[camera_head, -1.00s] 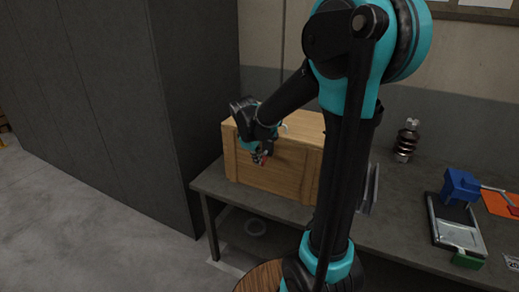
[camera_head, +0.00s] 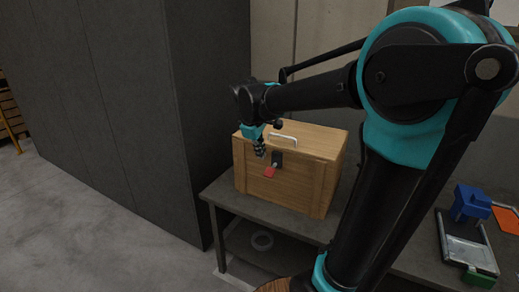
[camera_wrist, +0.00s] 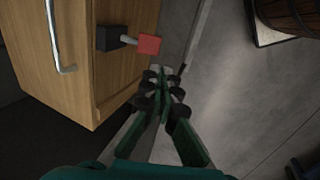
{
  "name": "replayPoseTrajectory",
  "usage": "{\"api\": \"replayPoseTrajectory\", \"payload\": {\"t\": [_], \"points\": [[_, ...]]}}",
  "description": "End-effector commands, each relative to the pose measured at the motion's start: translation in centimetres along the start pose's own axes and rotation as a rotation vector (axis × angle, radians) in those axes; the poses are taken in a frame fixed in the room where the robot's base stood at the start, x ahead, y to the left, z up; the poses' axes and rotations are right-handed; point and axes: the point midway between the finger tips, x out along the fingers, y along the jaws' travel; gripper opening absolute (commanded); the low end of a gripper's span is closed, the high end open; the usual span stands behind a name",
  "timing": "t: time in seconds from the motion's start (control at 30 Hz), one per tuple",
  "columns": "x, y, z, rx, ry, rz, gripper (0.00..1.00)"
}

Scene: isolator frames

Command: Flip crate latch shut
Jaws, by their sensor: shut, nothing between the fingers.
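The wooden crate (camera_head: 300,190) stands on the bench with its lid down. A white handle (camera_head: 283,138) is on its top. On its front is the latch, a black mount (camera_head: 277,157) with a red-tipped lever (camera_head: 269,171). In the wrist view the black mount (camera_wrist: 108,38) is on the crate (camera_wrist: 88,75), and the lever's red tab (camera_wrist: 149,45) sticks out from it. My gripper (camera_head: 261,153) is shut and empty, just left of the latch in the head view. In the wrist view its fingertips (camera_wrist: 160,74) are below the red tab, apparently apart from it.
The grey bench (camera_head: 245,204) extends right, holding a blue block (camera_head: 469,202), a tray (camera_head: 465,250) and an orange sheet (camera_head: 508,219). A tall dark cabinet (camera_head: 150,110) stands left of the bench. A wooden barrel (camera_wrist: 290,14) shows in the wrist view. Floor (camera_head: 75,220) is clear at the left.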

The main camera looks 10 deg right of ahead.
Motion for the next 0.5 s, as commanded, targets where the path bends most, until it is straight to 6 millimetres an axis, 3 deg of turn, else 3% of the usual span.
{"api": "replayPoseTrajectory", "payload": {"t": [0.2, 0.5], "points": [[-2.1, -0.2, 0.0, 0.0, 0.0, 0.0, 0.0], [-2.4, -0.2, 0.0, 0.0, 0.0, 0.0, 0.0]]}}
